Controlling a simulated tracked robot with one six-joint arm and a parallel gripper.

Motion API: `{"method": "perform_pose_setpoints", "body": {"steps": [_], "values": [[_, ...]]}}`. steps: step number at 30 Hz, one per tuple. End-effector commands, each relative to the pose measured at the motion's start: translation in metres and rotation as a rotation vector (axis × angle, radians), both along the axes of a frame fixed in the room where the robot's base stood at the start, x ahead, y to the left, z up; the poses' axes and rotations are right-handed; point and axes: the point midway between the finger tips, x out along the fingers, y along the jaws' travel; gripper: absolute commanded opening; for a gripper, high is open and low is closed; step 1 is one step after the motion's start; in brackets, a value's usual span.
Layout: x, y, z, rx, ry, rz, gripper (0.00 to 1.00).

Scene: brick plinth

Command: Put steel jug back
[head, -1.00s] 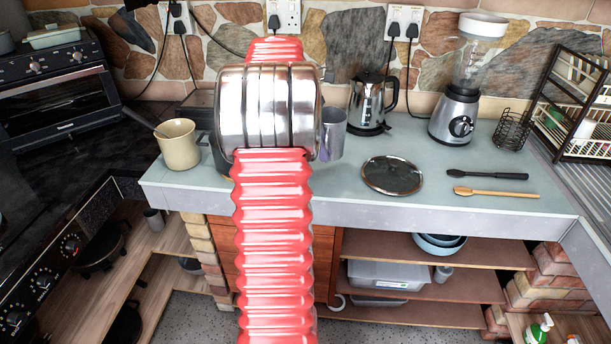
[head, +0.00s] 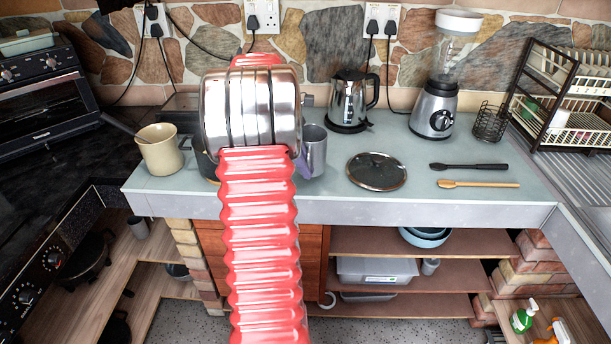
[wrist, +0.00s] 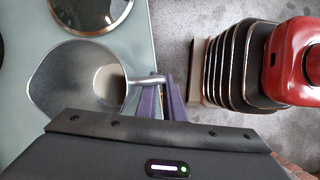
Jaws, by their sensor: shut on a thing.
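The steel jug (head: 315,152) is upright over the front of the counter, partly hidden behind my arm in the head view. In the wrist view I look down into the jug (wrist: 85,85), with its spout to the left and its handle to the right. My gripper (wrist: 168,98) has purple fingers shut on the handle. In the head view only a sliver of a finger shows beside the jug. I cannot tell whether the jug's base touches the counter.
A round dark lid (head: 377,171) lies right of the jug. A kettle (head: 350,100) and a blender (head: 437,110) stand behind. A black utensil (head: 468,166) and a wooden spoon (head: 478,184) lie right. The counter's front edge (head: 400,210) is close.

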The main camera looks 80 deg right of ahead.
Motion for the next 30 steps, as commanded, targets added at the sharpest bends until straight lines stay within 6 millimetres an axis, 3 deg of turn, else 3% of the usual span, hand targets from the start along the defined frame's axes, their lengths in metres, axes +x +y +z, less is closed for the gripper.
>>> {"method": "perform_pose_setpoints", "body": {"steps": [9,19,30], "values": [[0.000,0.000,-0.002,-0.001,0.000,0.001,0.00],[0.001,0.000,-0.036,0.000,0.000,0.002,0.00],[0.001,0.000,-0.039,-0.001,0.000,0.003,0.00]]}}
